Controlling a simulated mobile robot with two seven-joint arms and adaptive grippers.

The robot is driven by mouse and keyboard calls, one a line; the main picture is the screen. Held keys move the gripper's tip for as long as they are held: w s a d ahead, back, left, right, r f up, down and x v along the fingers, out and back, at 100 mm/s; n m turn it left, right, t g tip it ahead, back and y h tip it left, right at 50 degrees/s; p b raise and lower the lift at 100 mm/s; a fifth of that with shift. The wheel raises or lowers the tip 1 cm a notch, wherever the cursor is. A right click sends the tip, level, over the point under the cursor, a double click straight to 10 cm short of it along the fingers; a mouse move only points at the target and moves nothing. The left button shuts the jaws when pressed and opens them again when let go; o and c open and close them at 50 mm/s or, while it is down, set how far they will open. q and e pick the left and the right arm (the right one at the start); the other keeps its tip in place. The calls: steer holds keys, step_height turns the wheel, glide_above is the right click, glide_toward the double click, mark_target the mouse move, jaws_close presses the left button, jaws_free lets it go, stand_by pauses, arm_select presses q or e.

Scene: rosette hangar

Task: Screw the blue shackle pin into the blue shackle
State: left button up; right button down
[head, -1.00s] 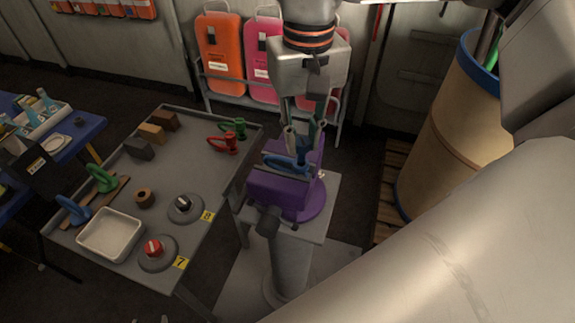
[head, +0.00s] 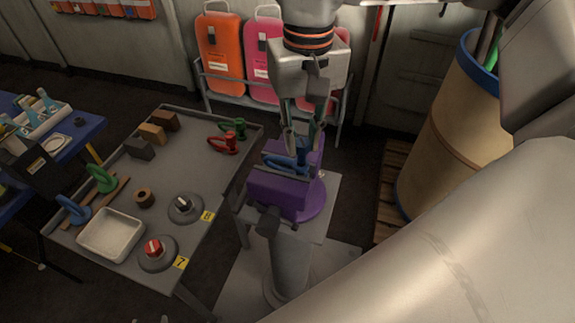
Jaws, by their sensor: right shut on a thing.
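My right gripper (head: 303,146) points down over the purple vise (head: 277,191) and is shut. Its fingertips are at blue metal, apparently the blue shackle pin; the pin itself is largely hidden by the fingers. The blue shackle (head: 281,162) shows at the vise's jaws, just below and left of the fingertips. I cannot tell whether the pin has entered the shackle. My left gripper is not in view.
The grey table (head: 190,160) left of the vise holds a green shackle (head: 236,127), a red shackle (head: 222,143), blocks, a white tray (head: 111,234) and two round knobs. A barrel (head: 450,130) stands at right on a pallet.

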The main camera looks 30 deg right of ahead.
mark_target(298, 170)
steer(key=shift+f+b, duration=0.5)
steer(key=shift+f, duration=0.35)
stand_by(0.4)
stand_by(0.6)
steer(key=shift+f, duration=0.65)
stand_by(1.5)
steer(key=shift+f+m+b, duration=0.15)
steer(key=shift+m+b, duration=0.45)
steer(key=shift+m, duration=0.1)
steer(key=m+b, duration=0.1)
steer(key=m, duration=0.1)
steer(key=shift+m, duration=0.4)
steer(key=m+b, duration=0.1)
steer(key=m, duration=0.2)
steer(key=shift+m, duration=1.3)
